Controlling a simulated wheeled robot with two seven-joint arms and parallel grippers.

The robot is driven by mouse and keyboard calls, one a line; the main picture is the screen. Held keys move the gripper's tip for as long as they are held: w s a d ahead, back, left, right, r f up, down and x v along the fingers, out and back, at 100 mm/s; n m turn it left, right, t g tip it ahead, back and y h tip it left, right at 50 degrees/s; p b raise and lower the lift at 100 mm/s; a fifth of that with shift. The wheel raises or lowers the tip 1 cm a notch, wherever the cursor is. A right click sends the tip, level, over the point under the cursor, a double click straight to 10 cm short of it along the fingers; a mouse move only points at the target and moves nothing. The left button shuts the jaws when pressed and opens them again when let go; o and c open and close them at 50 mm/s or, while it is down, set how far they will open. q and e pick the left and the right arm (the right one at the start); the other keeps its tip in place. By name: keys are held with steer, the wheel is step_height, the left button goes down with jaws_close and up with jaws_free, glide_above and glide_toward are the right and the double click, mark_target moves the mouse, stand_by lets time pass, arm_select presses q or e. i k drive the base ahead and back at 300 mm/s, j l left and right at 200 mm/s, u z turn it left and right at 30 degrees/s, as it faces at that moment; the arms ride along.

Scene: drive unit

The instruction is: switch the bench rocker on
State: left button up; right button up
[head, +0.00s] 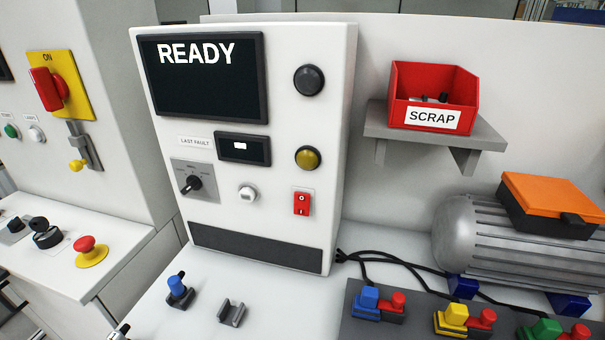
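A red rocker switch (302,203) sits low on the right side of the white bench panel (320,245), under a yellow round button. A small white mark shows on its upper half; which half is pressed in is too small to tell. The panel's screen (205,85) reads READY. Neither of my grippers can be made out in the head view.
The panel also carries a black button (308,80), a yellow button (307,158) and a rotary selector (191,184). Right are a red SCRAP bin (433,88) on a shelf, a motor (470,235) and coloured connectors. Bench space before the panel is partly clear.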

mark_target(301, 200)
steer(key=k+j+z, duration=0.25)
steer(key=k+z, duration=0.25)
steer(key=k, duration=0.2)
steer(key=k+z, duration=0.45)
steer(key=k, duration=0.2)
